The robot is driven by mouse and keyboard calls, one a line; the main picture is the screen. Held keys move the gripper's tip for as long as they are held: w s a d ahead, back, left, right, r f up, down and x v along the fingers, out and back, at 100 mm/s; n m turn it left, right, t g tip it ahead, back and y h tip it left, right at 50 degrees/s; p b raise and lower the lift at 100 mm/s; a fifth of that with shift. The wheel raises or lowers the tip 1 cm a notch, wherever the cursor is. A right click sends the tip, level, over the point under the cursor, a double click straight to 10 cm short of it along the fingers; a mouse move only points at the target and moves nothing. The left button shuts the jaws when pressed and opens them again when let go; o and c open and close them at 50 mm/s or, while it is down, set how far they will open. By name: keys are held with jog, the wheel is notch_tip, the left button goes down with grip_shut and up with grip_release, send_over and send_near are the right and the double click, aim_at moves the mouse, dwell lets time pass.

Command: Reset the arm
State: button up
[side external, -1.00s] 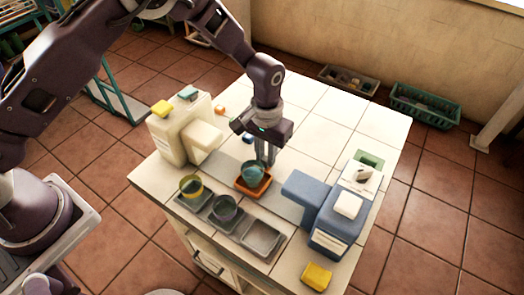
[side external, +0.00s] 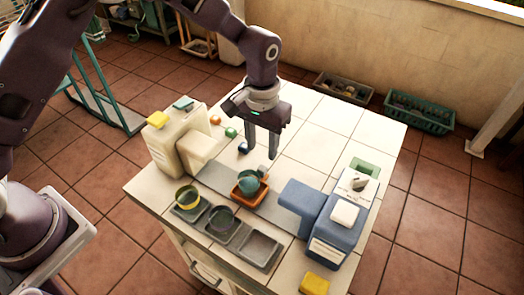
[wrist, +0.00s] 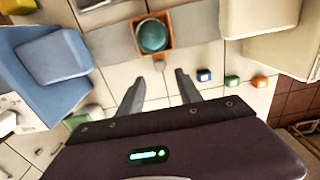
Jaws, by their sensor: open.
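My gripper (side external: 262,148) is open and empty, held above the tiled counter (side external: 337,112) behind the orange tray. In the wrist view, its two fingers (wrist: 159,92) are apart with only counter tiles between them. A teal cup (side external: 249,184) sits in the orange square tray (side external: 244,199) on the grey strip. The cup and tray also show ahead of the fingers in the wrist view, where the teal cup (wrist: 152,36) is inside the tray (wrist: 168,46).
A cream machine (side external: 172,142) stands left and a blue machine (side external: 335,230) right. Small blue (side external: 243,148), green (side external: 231,132) and orange (side external: 215,120) blocks lie behind. A yellow sponge (side external: 315,284) lies front right.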

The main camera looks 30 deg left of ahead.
jog(key=s+a+r+t, duration=0.1)
jog(key=s+a+r, duration=0.4)
jog(key=r, duration=0.5)
jog(key=s+a+r+t, duration=0.2)
jog(key=s+a+r, duration=0.25)
jog(key=r, duration=0.55)
jog(key=s+a+r+t, duration=0.1)
jog(key=s+a, duration=0.2)
jog(key=s, duration=0.6)
jog(key=s+a+r+t, duration=0.1)
jog(key=s+a, duration=0.2)
jog(key=s, duration=0.5)
jog(key=shift+s+r+t, duration=0.25)
jog(key=shift+s+t, duration=0.05)
jog(key=shift+s, duration=0.05)
